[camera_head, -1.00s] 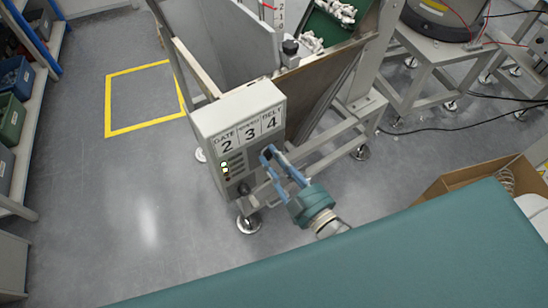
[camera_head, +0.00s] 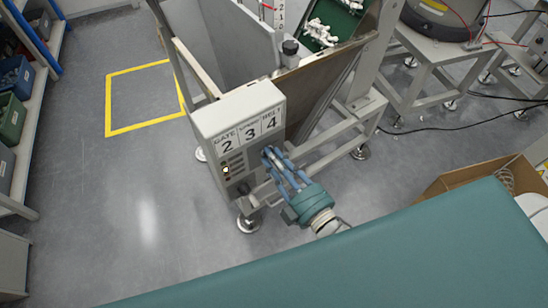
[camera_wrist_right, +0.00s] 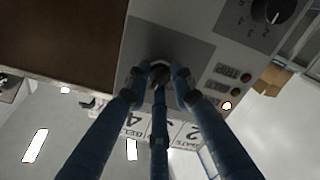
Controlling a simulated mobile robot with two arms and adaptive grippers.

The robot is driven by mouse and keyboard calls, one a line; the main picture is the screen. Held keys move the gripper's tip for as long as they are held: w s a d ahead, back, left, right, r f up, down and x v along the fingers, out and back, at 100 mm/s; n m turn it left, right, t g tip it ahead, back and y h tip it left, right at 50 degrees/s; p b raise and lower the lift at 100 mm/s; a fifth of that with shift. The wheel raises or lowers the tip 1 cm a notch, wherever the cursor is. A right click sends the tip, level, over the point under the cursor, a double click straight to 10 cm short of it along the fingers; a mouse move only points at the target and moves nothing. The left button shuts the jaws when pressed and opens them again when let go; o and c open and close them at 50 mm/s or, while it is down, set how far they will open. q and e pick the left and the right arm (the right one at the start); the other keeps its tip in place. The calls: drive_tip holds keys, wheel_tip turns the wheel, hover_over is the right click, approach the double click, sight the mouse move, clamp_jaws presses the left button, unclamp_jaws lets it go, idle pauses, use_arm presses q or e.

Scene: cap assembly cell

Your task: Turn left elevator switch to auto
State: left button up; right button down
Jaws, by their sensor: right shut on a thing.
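The grey control box (camera_head: 215,120) carries the large labels 2, 3 and 4 and stands on the elevator's frame. My right gripper (camera_head: 272,156) is at the right side of its front face. In the right wrist view the blue fingers (camera_wrist_right: 158,78) are shut around a small switch knob (camera_wrist_right: 157,66) on a dark grey panel area. The fingers hide most of the knob, so its setting cannot be read. My left gripper is not in view.
A black dial (camera_wrist_right: 272,10) and a column of lamps, one lit yellow (camera_wrist_right: 227,105), are on the same box face. A green tray (camera_head: 335,22) with white parts is behind the box. A cardboard box (camera_head: 470,190) stands at the right.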

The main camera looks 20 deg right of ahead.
drive_tip(key=shift+n, duration=0.8)
drive_tip(key=c, duration=1.5)
unclamp_jaws()
drive_tip(key=v, duration=1.2)
drive_tip(key=shift+r, duration=0.1)
